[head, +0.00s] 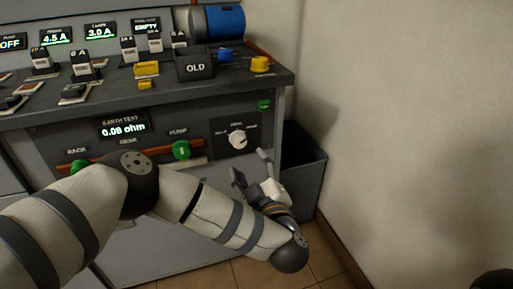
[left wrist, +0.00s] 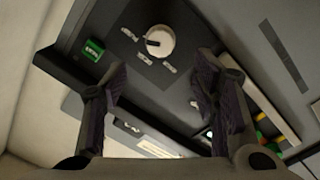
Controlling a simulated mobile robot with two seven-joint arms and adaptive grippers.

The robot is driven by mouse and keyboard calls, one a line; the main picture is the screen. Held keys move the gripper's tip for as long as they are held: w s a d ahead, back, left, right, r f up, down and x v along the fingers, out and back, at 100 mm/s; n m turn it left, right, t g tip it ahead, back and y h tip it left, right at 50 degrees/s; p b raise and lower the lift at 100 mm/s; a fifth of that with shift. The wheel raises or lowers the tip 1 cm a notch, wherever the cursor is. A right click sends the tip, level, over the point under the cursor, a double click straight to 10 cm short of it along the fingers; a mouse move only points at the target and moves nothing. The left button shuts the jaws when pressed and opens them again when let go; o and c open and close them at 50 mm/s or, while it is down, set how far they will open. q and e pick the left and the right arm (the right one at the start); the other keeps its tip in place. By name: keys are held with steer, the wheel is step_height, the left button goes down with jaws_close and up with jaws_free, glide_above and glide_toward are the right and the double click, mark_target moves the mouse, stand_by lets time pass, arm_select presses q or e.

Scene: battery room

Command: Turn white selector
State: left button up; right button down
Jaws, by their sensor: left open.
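The white selector (head: 238,139) is a round knob on a dark plate at the right end of the desk's front panel, with small labels around it too small to read. The left wrist view shows the knob (left wrist: 160,41) with a dark pointer mark, beyond the fingertips and towards the top. My left gripper (head: 251,166) is open and empty, just below and slightly right of the selector, apart from it. Its two dark fingers (left wrist: 160,82) stand wide apart in the left wrist view. My right gripper is not in view.
A small green sign (head: 264,105) is above right. A dark bin (head: 306,175) stands between desk and wall (head: 420,130). A black "OLD" box (head: 195,67) is on the desktop.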

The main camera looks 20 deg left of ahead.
mark_target(240, 143)
arm_select(q)
steer(key=b+x, duration=0.1)
steer(key=x, duration=0.9)
steer(key=c, duration=1.2)
